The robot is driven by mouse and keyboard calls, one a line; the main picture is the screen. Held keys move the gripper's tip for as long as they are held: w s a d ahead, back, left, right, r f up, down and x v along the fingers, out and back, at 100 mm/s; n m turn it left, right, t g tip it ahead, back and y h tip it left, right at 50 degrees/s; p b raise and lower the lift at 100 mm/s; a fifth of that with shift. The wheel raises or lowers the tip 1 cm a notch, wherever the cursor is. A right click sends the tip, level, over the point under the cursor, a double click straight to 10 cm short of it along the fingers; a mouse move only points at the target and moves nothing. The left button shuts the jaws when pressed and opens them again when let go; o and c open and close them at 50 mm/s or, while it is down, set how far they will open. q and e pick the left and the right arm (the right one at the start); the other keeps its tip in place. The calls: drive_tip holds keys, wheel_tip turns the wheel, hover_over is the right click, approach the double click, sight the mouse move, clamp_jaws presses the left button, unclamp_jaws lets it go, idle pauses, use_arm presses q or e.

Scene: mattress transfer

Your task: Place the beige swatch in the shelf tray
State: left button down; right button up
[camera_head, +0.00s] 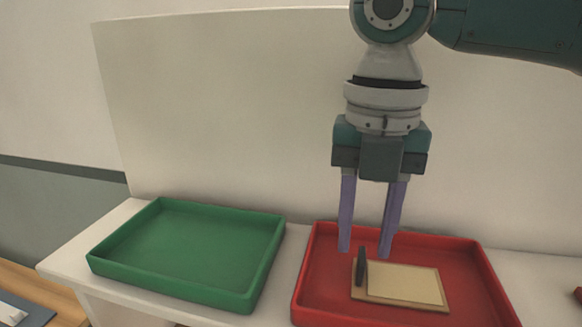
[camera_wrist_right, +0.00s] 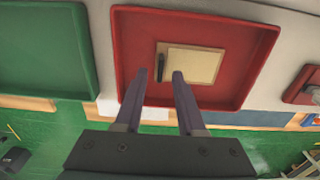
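The beige swatch (camera_head: 405,284) lies flat on a slightly larger tan board inside the red tray (camera_head: 479,263) on the white shelf. A dark upright handle (camera_head: 361,267) stands at the left end of the board. In the right wrist view the swatch (camera_wrist_right: 193,66) and the dark handle (camera_wrist_right: 161,67) also show in the red tray (camera_wrist_right: 239,40). My right gripper (camera_head: 365,252) is above the tray, close to the handle, with its two purple fingers apart and nothing between them. Whether a fingertip touches the handle is unclear. My left gripper is out of view.
An empty green tray (camera_head: 187,247) stands to the left of the red one on the white shelf (camera_head: 62,257). A pale panel (camera_head: 230,110) rises behind both trays. A red object (camera_wrist_right: 301,92) sits at the right in the wrist view.

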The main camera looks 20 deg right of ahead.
wheel_tip(320, 180, up, 10)
drive_tip(key=b, duration=0.2)
drive_tip(key=shift+r, duration=0.15)
